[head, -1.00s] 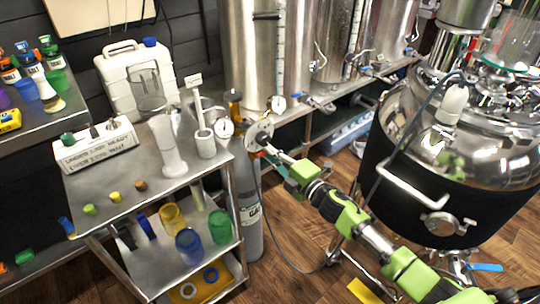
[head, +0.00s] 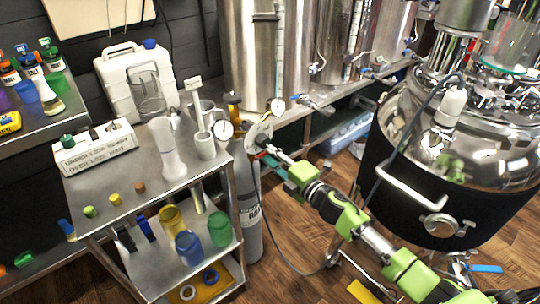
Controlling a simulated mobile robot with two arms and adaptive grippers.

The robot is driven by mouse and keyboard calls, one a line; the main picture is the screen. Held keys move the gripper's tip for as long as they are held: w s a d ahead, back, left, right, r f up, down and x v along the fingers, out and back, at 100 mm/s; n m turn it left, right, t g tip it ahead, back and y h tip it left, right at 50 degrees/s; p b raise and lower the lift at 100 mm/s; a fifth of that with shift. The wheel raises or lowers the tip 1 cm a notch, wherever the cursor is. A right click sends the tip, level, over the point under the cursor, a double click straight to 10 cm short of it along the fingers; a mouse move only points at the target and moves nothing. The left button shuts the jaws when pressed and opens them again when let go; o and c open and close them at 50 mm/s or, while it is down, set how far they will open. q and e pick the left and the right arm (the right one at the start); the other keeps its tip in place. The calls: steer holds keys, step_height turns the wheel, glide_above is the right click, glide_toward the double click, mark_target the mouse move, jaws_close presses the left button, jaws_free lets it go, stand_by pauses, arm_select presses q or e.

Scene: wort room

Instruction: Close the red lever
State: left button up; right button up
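My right arm comes in from the lower right, and its gripper (head: 268,148) is at the round grey metal disc (head: 258,132) by the gas cylinder's top. The gripper is small and blurred there, so I cannot tell whether its fingers are open or shut, or whether they touch anything. I cannot make out the red lever clearly; the gripper covers part of this spot. The grey gas cylinder (head: 250,225) stands upright below, beside the metal cart. My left gripper is not in view.
A pressure gauge (head: 223,130) sits left of the disc, and another (head: 278,105) is above it. The metal cart (head: 105,190) with jars stands at the left. A large steel kettle (head: 410,175) is at the right. A thin hose hangs between cylinder and kettle.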

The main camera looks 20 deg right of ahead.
steer(key=v, duration=1.2)
stand_by(0.4)
